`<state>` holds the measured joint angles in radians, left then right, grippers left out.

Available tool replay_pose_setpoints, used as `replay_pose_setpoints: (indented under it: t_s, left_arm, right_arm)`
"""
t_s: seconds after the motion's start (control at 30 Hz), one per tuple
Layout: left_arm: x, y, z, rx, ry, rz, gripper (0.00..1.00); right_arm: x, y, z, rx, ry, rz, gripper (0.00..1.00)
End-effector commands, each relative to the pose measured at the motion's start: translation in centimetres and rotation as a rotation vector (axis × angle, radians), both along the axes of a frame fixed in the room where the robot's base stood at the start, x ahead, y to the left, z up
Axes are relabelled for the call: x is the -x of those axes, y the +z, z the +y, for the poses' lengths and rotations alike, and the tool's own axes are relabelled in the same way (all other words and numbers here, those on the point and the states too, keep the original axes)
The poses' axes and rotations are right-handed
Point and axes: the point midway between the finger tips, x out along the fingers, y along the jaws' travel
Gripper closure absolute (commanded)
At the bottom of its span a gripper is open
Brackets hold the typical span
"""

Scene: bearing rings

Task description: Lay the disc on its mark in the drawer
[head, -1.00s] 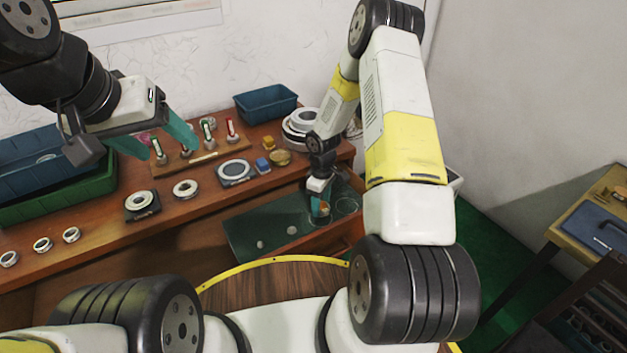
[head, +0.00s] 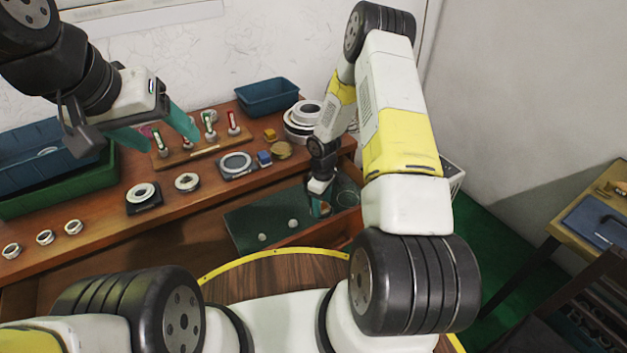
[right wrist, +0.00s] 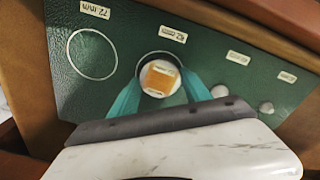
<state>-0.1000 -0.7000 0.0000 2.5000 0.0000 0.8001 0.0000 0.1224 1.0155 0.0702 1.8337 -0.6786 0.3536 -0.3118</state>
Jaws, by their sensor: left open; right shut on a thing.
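The disc (right wrist: 158,80) is white with an orange-tan patch on top. My right gripper (right wrist: 160,92) is shut on it, with teal fingers on either side. The disc is within a dark round outline, its mark (right wrist: 143,62), beside a label whose first digit I cannot read surely. I cannot tell whether the disc touches the drawer floor. The open drawer (head: 240,225) has a green lining; my right gripper (head: 320,207) reaches into it in the head view. My left gripper (head: 160,132) is open and empty above the bench.
A larger empty circle (right wrist: 93,54) labelled 72 mm lies beside the disc. Two small grey discs (right wrist: 222,90) sit on the other side. Wooden drawer walls (right wrist: 240,20) stand close around. The bench (head: 110,225) holds rings, a peg board (head: 205,152) and bins (head: 267,96).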

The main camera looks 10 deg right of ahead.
Motion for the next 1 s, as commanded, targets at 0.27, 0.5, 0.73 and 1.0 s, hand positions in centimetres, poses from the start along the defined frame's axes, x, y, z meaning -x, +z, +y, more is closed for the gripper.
replay_pose_setpoints:
  t_s: [0.27,0.5,0.73,1.0]
  left_arm:
    - [0.00,0.00,0.00,0.000,0.000,0.000,0.34]
    - [0.00,0.00,0.00,0.000,0.000,0.000,0.34]
    - [0.00,0.00,0.00,0.000,0.000,0.000,0.34]
    - [0.00,0.00,0.00,0.000,0.000,0.000,0.34]
  right_arm:
    - [-0.06,0.05,-0.01,0.000,0.000,-0.001,0.93]
    - [-0.06,-0.11,0.00,0.000,0.000,-0.001,0.93]
    - [-0.08,-0.38,0.01,0.000,0.000,-0.001,0.25]
    - [0.01,-0.43,-0.01,0.000,0.000,0.000,0.19]
